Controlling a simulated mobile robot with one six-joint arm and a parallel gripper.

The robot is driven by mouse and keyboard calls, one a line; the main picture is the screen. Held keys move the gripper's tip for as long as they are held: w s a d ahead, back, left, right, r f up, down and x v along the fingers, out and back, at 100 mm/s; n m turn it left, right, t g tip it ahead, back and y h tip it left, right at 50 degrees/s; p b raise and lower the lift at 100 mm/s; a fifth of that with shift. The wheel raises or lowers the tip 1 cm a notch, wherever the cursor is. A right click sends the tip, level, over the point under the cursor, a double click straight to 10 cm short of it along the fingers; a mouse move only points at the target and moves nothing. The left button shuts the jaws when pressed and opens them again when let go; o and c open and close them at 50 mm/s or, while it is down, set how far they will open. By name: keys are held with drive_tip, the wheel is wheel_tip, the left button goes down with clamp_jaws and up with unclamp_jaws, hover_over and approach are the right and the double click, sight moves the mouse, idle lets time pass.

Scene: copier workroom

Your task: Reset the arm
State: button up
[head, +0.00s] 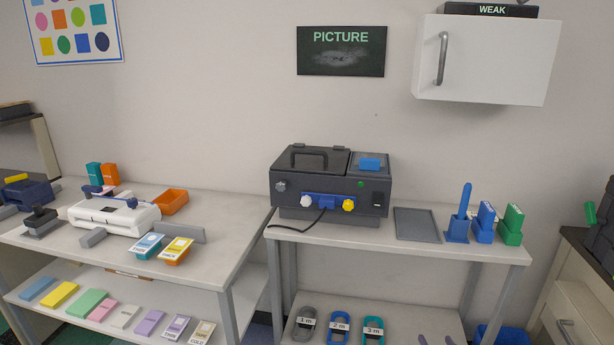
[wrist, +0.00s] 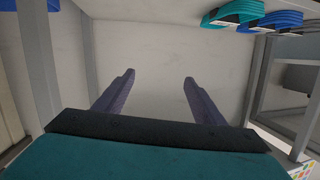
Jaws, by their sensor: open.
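My gripper (wrist: 158,80) shows in the wrist view with its two purple fingers spread well apart and nothing between them. Behind the fingers is a plain pale surface. In the head view only two purple tips of my gripper (head: 436,341) show at the bottom edge, in front of the lower shelf of the right table. The rest of my arm is out of the head view.
The right table (head: 440,257) holds a dark copier machine (head: 330,185), a grey tray (head: 416,225) and blue and green holders. Cable coils (head: 339,325) are on its lower shelf; coils (wrist: 240,12) also show near my gripper. A table leg (wrist: 38,60) stands left.

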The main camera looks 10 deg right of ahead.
drive_tip(key=w+a+g+p, duration=0.1)
drive_tip(key=w+a+p, duration=0.15)
drive_tip(key=a, duration=0.35)
drive_tip(key=w+a+g+p, duration=0.1)
drive_tip(key=a+p, duration=0.3)
drive_tip(key=a, duration=0.3)
drive_tip(key=s+a+f+g+p, duration=0.4)
drive_tip(key=a+p, duration=0.1)
drive_tip(key=a, duration=0.4)
drive_tip(key=s+a+f+n+g+p, duration=0.1)
drive_tip(key=s+a+g, duration=0.2)
drive_tip(key=s, duration=0.7)
drive_tip(key=s+a+f+g+y+p, duration=0.1)
drive_tip(key=s+a+g, duration=0.3)
drive_tip(key=s+g, duration=0.3)
drive_tip(key=s+a+f+n+g+y+p, duration=0.1)
drive_tip(key=s+a+g, duration=0.2)
drive_tip(key=s, duration=1)
drive_tip(key=shift+s+a+f+n+g+p, duration=0.2)
drive_tip(key=shift+s+n+g+p, duration=0.1)
drive_tip(key=shift+g, duration=0.6)
drive_tip(key=shift+d, duration=0.1)
